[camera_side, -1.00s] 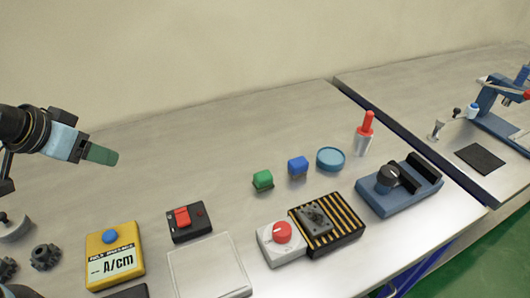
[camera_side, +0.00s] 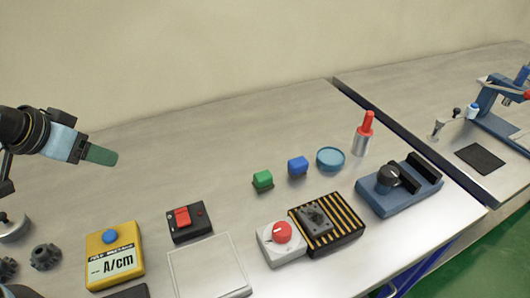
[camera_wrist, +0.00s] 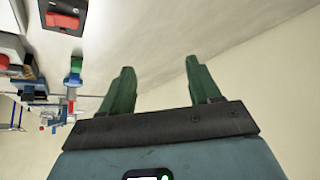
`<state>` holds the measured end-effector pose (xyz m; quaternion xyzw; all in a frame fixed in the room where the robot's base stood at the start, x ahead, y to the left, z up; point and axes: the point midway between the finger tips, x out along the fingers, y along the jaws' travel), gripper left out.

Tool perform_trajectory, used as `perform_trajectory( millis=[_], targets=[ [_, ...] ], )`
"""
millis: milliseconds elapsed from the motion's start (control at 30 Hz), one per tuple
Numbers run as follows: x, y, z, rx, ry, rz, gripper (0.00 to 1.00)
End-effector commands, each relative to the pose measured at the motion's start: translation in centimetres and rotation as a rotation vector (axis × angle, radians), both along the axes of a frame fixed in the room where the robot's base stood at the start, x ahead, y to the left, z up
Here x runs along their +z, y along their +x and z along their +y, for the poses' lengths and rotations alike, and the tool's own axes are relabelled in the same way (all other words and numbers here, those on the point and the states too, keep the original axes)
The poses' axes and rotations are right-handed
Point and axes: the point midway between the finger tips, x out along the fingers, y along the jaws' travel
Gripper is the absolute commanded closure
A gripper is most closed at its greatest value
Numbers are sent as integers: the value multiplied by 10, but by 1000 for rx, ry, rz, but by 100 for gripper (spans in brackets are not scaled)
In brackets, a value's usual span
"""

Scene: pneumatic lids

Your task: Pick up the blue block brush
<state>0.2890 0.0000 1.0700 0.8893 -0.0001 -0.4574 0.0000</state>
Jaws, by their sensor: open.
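The blue block brush (camera_side: 298,166) stands on the bench in the side view, between a green block brush (camera_side: 262,180) and a round blue dish (camera_side: 330,158). It has a blue top and a darker base. My gripper (camera_side: 115,158) is at the upper left of the side view, raised above the bench and well to the left of the blue brush. In the wrist view the two green fingers (camera_wrist: 164,85) stand apart with nothing between them. I cannot clearly make out the blue brush in the wrist view.
A red-handled tool (camera_side: 364,132) stands behind the dish. In front are a striped block (camera_side: 345,238), a white box with a red knob (camera_side: 282,243), a blue fixture (camera_side: 410,198), a red switch box (camera_side: 187,220) and a yellow meter (camera_side: 114,255). The bench behind the brushes is clear.

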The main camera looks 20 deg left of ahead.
Motion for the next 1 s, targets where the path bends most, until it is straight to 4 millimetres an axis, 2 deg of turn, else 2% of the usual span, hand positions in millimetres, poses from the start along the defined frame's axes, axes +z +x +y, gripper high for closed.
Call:
perform_trajectory(
  millis=[633,767,1000],
  targets=[
    [4,5,-4,-15,1,5,36],
    [19,24,-17,-68,5,20,36],
    [45,79,-63,-224,19,70,36]
  ],
)
